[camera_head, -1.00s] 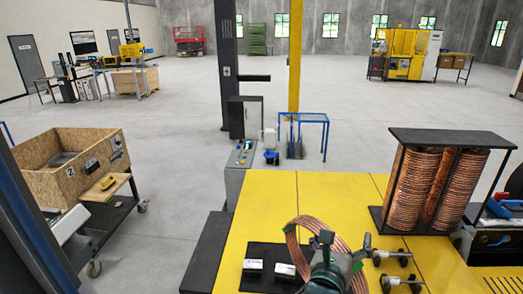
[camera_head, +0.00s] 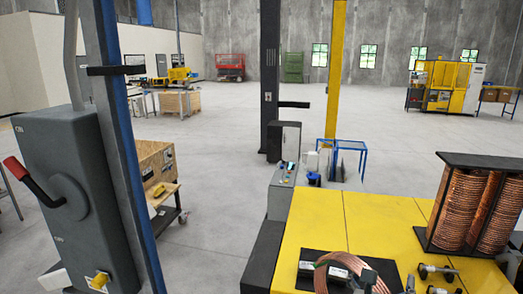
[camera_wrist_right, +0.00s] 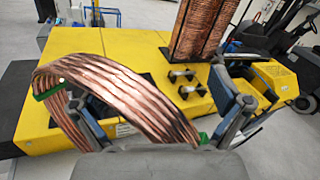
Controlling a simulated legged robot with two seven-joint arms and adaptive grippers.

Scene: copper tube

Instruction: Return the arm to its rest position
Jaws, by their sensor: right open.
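My right gripper (camera_head: 388,284) shows only in part at the bottom edge of the head view, by the copper tube coil (camera_head: 350,262). In the right wrist view its two blue-grey fingers (camera_wrist_right: 158,95) are spread wide apart. The copper coil (camera_wrist_right: 125,85) arches across that view, in front of the left finger and towards the right one. Green bits show at its two ends. I cannot tell whether a finger touches the coil. My left gripper is not in view.
A yellow table (camera_head: 318,225) carries a black rack of copper coils (camera_head: 470,205) and small metal fittings (camera_head: 437,271). A grey box with a red lever (camera_head: 65,190) stands close at the left. Open floor (camera_head: 225,150) lies between.

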